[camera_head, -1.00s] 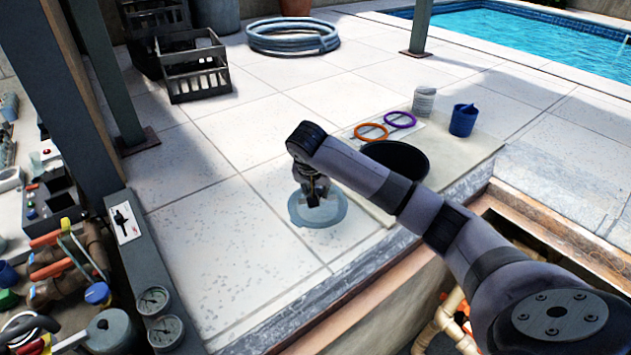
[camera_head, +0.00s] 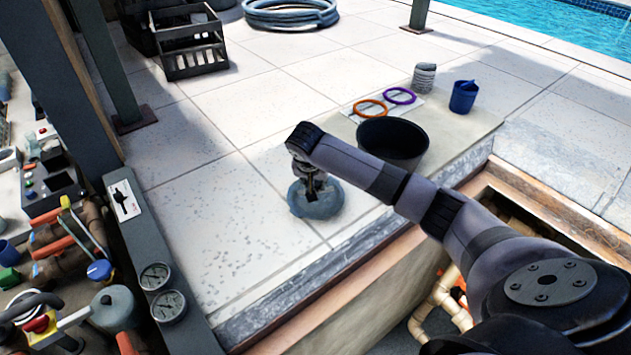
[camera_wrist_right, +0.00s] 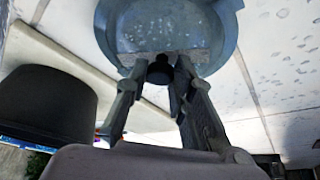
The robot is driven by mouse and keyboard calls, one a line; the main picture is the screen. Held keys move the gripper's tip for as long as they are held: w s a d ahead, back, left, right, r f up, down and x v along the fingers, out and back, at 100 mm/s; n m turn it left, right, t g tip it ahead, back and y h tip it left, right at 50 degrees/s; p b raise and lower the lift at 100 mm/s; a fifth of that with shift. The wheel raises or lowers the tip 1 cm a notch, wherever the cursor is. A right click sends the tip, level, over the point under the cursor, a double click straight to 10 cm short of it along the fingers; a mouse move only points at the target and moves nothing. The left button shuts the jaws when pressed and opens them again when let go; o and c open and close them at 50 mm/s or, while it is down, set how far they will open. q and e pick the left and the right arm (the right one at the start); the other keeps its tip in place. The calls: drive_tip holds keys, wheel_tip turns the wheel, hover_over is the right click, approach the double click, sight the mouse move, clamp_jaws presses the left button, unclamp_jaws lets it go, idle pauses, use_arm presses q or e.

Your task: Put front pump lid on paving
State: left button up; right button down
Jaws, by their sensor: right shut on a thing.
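The pump lid, a round blue-grey translucent piece (camera_head: 314,203), is at my right gripper over the pale paving (camera_head: 215,240), left of the black bucket. My right gripper (camera_head: 313,188) points down at it and is shut on its dark knob. The wrist view shows the lid (camera_wrist_right: 165,25) in front of the fingers, with the knob between the fingertips (camera_wrist_right: 160,72). I cannot tell whether the lid's rim touches the paving. My left gripper is not in view.
A black bucket (camera_head: 395,143), an orange ring (camera_head: 370,108), a purple ring (camera_head: 399,96), a blue cup (camera_head: 463,97) and a grey ribbed cylinder (camera_head: 424,78) stand right. An open pit with pipes (camera_head: 445,298) lies front right. Paving to the left is clear.

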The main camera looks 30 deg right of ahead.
drive_tip(key=shift+f, duration=0.6)
idle(0.4)
drive_tip(key=c, duration=1.3)
unclamp_jaws()
